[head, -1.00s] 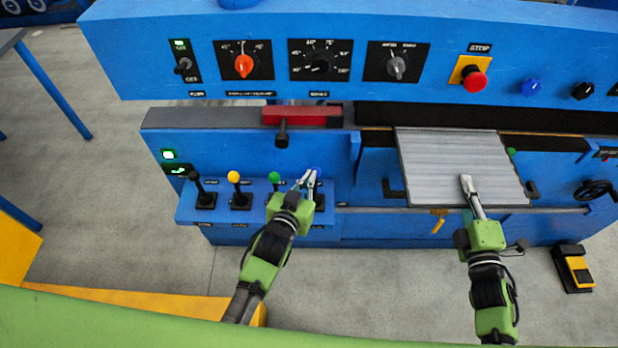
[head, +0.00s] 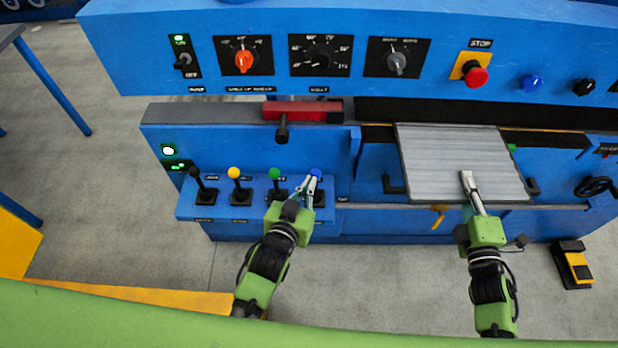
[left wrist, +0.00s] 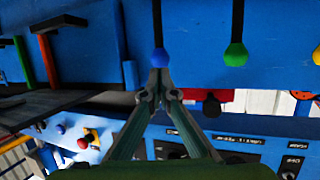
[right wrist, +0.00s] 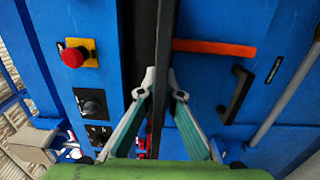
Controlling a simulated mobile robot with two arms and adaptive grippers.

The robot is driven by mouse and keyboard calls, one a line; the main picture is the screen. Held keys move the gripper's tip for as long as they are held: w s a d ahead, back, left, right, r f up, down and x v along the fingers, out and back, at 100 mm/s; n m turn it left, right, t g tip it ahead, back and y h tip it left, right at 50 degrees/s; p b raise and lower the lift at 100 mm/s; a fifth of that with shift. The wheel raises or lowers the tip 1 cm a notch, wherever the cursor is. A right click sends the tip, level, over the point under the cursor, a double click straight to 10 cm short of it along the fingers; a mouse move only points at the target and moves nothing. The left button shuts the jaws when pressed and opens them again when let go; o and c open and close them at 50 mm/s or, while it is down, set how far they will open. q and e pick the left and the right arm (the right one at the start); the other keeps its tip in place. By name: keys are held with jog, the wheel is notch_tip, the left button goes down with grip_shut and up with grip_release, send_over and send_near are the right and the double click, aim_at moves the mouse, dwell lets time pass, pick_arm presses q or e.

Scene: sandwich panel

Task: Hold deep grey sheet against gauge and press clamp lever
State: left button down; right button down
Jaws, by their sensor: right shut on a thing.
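The grey ridged sheet (head: 440,160) lies flat on the machine's front, its far edge at the dark slot. My right gripper (head: 467,178) is shut on its near edge; the right wrist view shows the sheet edge-on as a dark strip (right wrist: 163,60) between the fingers. The lever with the blue knob (head: 316,173) stands at the right end of the lever row; the knob also shows in the left wrist view (left wrist: 160,57). My left gripper (head: 312,183) has its fingertips together just by that knob; contact is unclear. I cannot make out the gauge or which lever is labelled clamp.
Levers with black (head: 194,173), yellow (head: 234,172) and green (head: 274,173) knobs stand left of the blue one. A red block (head: 295,110) sits above them. The dial panel with a red stop button (head: 476,76) overhangs behind. A yellow pedal (head: 579,266) is on the floor.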

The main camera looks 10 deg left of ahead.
jog(key=shift+w+r, duration=0.1)
jog(key=shift+r, duration=0.3)
pick_arm(q)
jog(key=d+v, duration=0.1)
jog(key=v, duration=0.5)
jog(key=shift+d, duration=0.4)
jog(key=shift+s, duration=0.1)
pick_arm(e)
jog(key=c, duration=2.1)
grip_release()
jog(key=shift+c, duration=0.2)
jog(key=shift+f, duration=0.1)
jog(key=shift+f, duration=0.1)
